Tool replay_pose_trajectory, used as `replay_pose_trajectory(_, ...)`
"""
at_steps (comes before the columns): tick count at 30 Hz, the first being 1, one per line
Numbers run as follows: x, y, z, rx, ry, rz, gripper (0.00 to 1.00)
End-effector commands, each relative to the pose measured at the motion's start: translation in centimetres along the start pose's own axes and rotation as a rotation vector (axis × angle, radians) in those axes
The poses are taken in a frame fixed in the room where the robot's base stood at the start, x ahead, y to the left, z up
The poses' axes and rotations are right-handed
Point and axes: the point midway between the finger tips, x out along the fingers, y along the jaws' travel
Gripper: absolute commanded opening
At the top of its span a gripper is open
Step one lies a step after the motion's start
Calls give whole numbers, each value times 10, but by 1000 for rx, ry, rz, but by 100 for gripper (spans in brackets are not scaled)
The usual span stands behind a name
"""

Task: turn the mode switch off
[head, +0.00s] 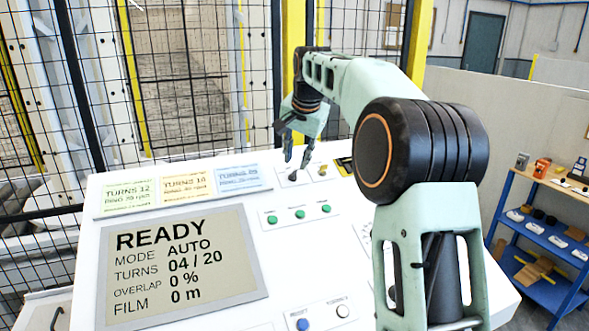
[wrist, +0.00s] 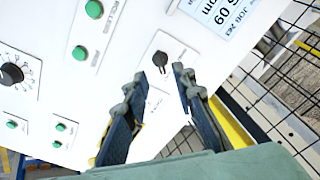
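A small black rotary switch (wrist: 160,60), which looks like the mode switch, sits on a white plate of the control panel (head: 240,215). In the wrist view it lies just beyond and between my fingertips, apart from them; its label is too small to read. In the head view the switch (head: 293,176) is just below the fingertips. My gripper (head: 297,158) is open and empty over the top of the panel; its two spread fingers also show in the wrist view (wrist: 160,76). The display (head: 180,265) reads READY, MODE AUTO, TURNS 04 / 20.
Green buttons (head: 300,214) sit below the switch plate. A round black dial (wrist: 11,73) is at the left in the wrist view. Blue and white buttons (head: 302,324) are near the panel's front. Job cards (head: 187,187) lie along the panel's upper left. A wire fence (head: 190,80) stands behind.

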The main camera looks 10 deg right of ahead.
Motion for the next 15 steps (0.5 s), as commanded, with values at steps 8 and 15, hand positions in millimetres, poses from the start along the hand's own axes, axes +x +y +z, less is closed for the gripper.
replay_pose_trajectory(8,45,0,0,1,-1,0,24)
replay_pose_trajectory(15,58,0,0,1,1,-1,24)
